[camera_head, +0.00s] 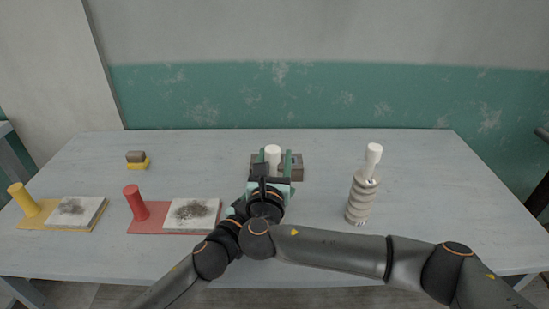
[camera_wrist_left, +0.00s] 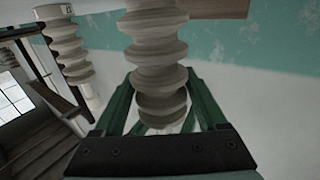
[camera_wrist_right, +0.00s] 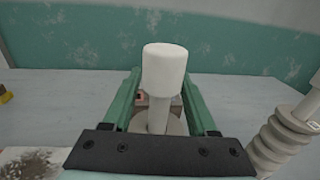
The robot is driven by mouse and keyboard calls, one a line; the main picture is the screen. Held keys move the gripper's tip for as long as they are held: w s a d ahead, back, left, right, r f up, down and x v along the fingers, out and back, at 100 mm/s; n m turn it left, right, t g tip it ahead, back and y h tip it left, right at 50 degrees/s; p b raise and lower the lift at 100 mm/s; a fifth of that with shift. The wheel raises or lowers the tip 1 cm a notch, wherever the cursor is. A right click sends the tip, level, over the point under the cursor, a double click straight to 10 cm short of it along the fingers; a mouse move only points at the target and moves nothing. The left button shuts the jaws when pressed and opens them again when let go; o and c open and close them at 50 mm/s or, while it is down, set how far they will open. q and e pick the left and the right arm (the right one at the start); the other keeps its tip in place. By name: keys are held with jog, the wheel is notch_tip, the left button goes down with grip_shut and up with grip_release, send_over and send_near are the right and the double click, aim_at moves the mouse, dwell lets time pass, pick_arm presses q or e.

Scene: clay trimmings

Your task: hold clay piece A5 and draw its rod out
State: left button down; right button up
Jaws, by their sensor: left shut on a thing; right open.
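A ribbed grey clay piece (camera_wrist_left: 160,60) is between the green fingers of my left gripper (camera_wrist_left: 160,120), which is shut on it. In the head view both grippers overlap at the table's middle, hiding most of this piece. A white rod head (camera_wrist_right: 164,70) on a thinner shaft (camera_wrist_right: 157,115) stands upright above it; it also shows in the head view (camera_head: 272,153). My right gripper (camera_wrist_right: 165,95) is open, its fingers on either side of the rod. I cannot tell whether they touch it. I see no A5 label.
A second ribbed clay piece (camera_head: 360,198) with a white-headed rod (camera_head: 373,160) stands to the right, slightly tilted. A brown block (camera_head: 297,170) is behind my grippers. A small yellow-based block (camera_head: 137,160) lies back left.

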grip_shut()
dwell(0.4)
dwell(0.4)
